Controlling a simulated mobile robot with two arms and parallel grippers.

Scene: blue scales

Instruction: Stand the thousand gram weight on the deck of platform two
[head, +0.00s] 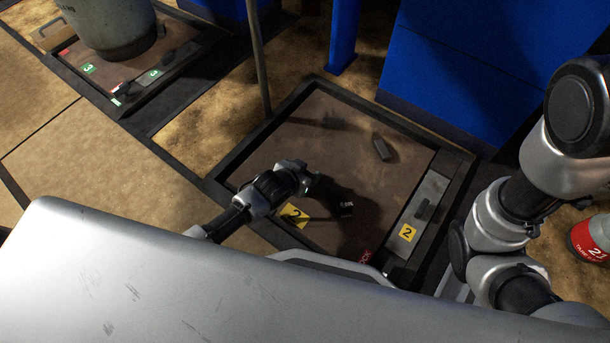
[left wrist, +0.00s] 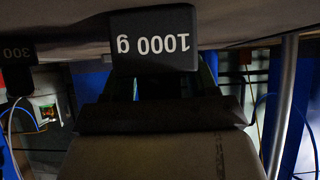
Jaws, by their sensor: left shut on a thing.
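My left gripper (head: 328,197) reaches over platform two (head: 300,130), whose brown deck has a dark frame and yellow "2" labels. It is shut on the thousand gram weight (left wrist: 154,40), a black block marked "1000 g", upside down in the left wrist view. In the head view the weight (head: 345,210) is a small dark shape at the fingertips, low over the deck's near part. I cannot tell whether it touches the deck. My right arm shows at the right edge; its gripper is out of view.
A dark block (head: 381,147) lies on the deck's far right part. A weight marked "300" (left wrist: 16,62) shows in the left wrist view. A pole (head: 259,60) stands at the deck's back left edge. A large grey cylinder (head: 110,25) stands on platform three (head: 170,65).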

